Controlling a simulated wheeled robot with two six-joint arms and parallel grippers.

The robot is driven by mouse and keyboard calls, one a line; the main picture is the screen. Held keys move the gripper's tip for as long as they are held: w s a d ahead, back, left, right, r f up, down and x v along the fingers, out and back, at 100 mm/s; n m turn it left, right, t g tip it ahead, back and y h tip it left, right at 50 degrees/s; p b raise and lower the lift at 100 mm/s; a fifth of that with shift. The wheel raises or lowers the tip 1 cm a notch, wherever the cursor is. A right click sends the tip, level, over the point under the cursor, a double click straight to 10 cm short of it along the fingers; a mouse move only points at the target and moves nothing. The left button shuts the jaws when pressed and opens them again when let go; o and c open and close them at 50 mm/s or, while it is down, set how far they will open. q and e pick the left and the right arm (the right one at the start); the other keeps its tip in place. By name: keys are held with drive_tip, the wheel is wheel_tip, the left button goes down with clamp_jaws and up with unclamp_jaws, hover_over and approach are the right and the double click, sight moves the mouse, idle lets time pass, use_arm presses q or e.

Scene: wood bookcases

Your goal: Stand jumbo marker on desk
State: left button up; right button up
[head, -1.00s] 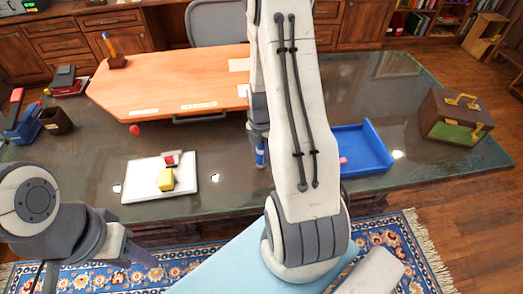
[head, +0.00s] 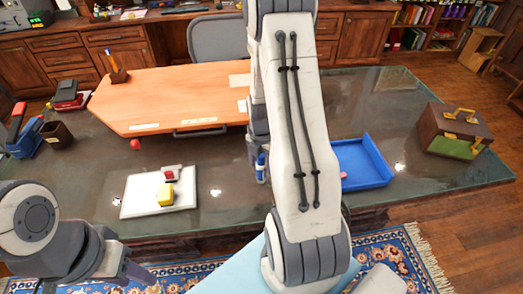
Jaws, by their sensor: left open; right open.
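A blue and white marker (head: 261,163) stands about upright on the dark glass desk (head: 230,215), just left of my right arm. My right gripper (head: 259,152) is at its upper part, with the arm covering much of the view there. The jaws are open, and I cannot tell whether they touch the marker. My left gripper (head: 141,272) is low at the left, near the desk's front edge, open and away from the marker.
A white tray (head: 133,208) holds a yellow block and a red and white item. A blue tray (head: 374,158) and a brown case (head: 452,132) are on the right. An orange board (head: 165,95) lies at the back, with a red ball (head: 135,144) before it.

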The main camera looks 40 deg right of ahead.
wheel_tip(320, 180, up, 11)
drive_tip(key=shift+f, duration=0.2)
drive_tip(key=s+a+r+m, duration=0.2)
drive_tip(key=a+m, duration=0.1)
drive_tip(key=a, duration=0.5)
drive_tip(key=s+a+r+m, duration=0.2)
drive_tip(key=a+r+m, duration=0.1)
drive_tip(key=a, duration=0.6)
drive_tip(key=s+a+r+m, duration=0.2)
drive_tip(key=s+a+m, duration=0.1)
drive_tip(key=a, duration=0.5)
drive_tip(key=s+a+r+m+y, duration=0.1)
drive_tip(key=s+a+m, duration=0.4)
drive_tip(key=s, duration=0.4)
drive_tip(key=shift+s+a, duration=0.2)
drive_tip(key=shift+a, duration=0.2)
